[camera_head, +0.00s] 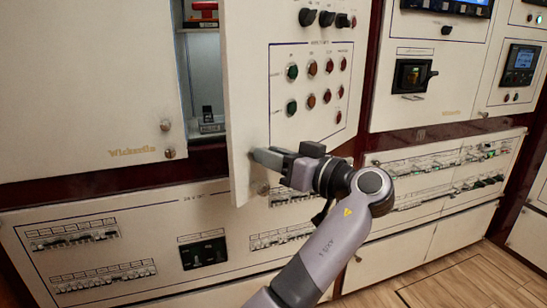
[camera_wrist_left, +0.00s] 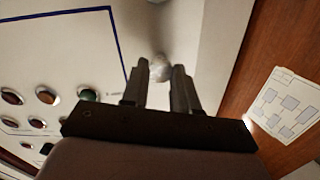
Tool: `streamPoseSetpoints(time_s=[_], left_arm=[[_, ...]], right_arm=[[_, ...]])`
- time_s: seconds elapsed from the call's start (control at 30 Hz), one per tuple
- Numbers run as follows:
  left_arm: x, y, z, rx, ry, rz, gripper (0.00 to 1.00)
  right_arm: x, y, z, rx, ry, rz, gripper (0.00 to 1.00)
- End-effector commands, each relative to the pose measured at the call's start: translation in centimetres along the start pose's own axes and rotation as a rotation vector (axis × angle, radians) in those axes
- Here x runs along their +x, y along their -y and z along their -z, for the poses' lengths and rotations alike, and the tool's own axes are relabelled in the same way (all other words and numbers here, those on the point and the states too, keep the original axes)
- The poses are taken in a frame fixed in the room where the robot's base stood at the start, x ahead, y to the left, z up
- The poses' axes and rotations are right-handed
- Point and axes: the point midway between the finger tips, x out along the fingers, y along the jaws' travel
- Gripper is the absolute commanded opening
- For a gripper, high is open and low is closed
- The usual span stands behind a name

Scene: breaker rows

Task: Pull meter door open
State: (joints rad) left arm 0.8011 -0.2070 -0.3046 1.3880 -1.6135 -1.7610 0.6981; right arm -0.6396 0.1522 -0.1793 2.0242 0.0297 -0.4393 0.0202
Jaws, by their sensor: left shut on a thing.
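The meter door (camera_head: 255,90) is a cream panel with rows of red, green and orange buttons and black knobs. It stands ajar, with a gap along its left edge showing the cabinet inside. My left gripper (camera_head: 262,156) is at the door's lower left part. In the left wrist view, the fingers (camera_wrist_left: 160,80) are close together on a round metallic knob (camera_wrist_left: 159,66) on the door (camera_wrist_left: 60,45); the fingers partly hide the knob. My right gripper is in neither view.
Inside the opening are a black device (camera_head: 208,118) and a red part (camera_head: 204,10). A closed cream panel (camera_head: 80,90) is at left. Breaker rows (camera_head: 72,234) line the panel below. Wooden floor (camera_head: 465,285) is clear at lower right.

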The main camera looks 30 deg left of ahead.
Motion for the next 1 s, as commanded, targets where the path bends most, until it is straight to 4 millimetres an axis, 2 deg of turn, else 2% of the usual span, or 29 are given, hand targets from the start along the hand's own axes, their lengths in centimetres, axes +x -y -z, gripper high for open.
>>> streamPoseSetpoints(time_s=[0.3,0.33,0.4,0.83,1.0], left_arm=[[0.0,0.0,0.2,-0.004,-0.004,-0.001,0.0],[0.0,0.0,0.2,-0.004,-0.004,-0.001,0.39],[0.0,0.0,0.2,-0.003,-0.004,-0.001,0.55],[0.0,0.0,0.2,-0.002,-0.001,0.0,0.55],[0.0,0.4,1.9,-0.006,-0.002,0.0,0.55]], right_arm=[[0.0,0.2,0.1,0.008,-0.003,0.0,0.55],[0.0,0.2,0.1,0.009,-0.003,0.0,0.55],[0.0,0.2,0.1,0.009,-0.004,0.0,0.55],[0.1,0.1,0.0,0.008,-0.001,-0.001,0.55],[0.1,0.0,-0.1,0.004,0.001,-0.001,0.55]])
